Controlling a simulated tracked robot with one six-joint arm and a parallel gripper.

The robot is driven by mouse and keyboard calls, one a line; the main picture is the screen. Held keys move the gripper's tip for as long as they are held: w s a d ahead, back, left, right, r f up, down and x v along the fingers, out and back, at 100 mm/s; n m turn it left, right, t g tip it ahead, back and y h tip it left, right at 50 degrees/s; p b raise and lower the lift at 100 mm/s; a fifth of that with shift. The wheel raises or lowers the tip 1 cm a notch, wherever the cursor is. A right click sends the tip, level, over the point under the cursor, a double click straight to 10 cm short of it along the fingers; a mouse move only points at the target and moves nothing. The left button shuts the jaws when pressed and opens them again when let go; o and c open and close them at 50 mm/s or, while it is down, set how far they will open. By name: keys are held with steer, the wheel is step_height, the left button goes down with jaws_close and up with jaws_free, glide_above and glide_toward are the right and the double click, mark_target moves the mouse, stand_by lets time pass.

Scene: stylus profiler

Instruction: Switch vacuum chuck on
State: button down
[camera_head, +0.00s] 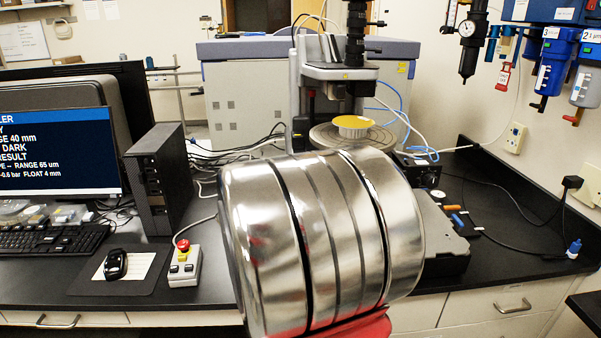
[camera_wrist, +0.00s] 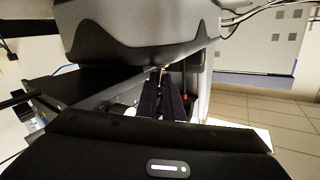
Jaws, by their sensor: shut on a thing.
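In the wrist view, my gripper (camera_wrist: 163,74) has its two dark fingers close together, pointing into the gap under a grey housing (camera_wrist: 145,35). It is shut on a small, pale, lever-like piece at the fingertips; too little shows to confirm that this is the vacuum switch. In the head view, my gripper is hidden behind my large shiny arm segment. A black box (camera_head: 418,170) sits right of the stage, partly hidden.
A pendant with a red button (camera_head: 184,262) lies left of my arm, near a mouse (camera_head: 115,264) and keyboard (camera_head: 45,240). A monitor (camera_head: 58,150) stands at left. Filters and a gauge (camera_head: 467,28) hang at right. Cables cross the bench; its right part is mostly clear.

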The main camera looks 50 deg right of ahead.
steer(key=shift+w+f, duration=0.1)
steer(key=shift+f, duration=0.05)
steer(key=c, duration=2.2)
jaws_free()
steer(key=shift+a, duration=0.15)
steer(key=v, duration=1.3)
steer(key=shift+a, duration=0.3)
